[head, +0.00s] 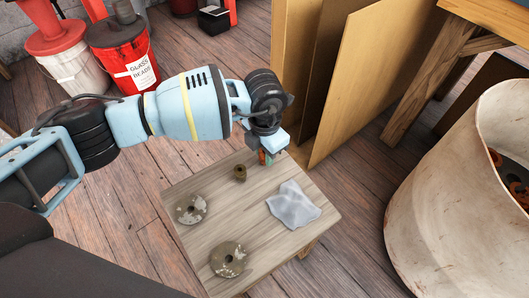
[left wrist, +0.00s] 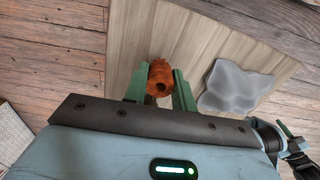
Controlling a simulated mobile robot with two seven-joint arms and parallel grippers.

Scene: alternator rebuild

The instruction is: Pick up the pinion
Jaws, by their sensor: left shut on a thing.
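The pinion (left wrist: 159,78) is a small rusty orange-brown cylinder with a dark hole in its end. My left gripper (left wrist: 158,92) has its two green fingers shut on it, one on each side. In the head view my left gripper (head: 267,158) is at the far edge of the small wooden table (head: 205,235), and only a bit of the orange pinion shows beside its fingers. I cannot tell whether the pinion touches the tabletop.
On the table are a small brown cylinder (head: 240,172), two worn discs with centre holes (head: 191,209) (head: 228,259) and a crumpled grey cloth (head: 294,204). Upright boards (head: 350,85) stand close behind the table. A large pale drum (head: 455,190) stands at the right.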

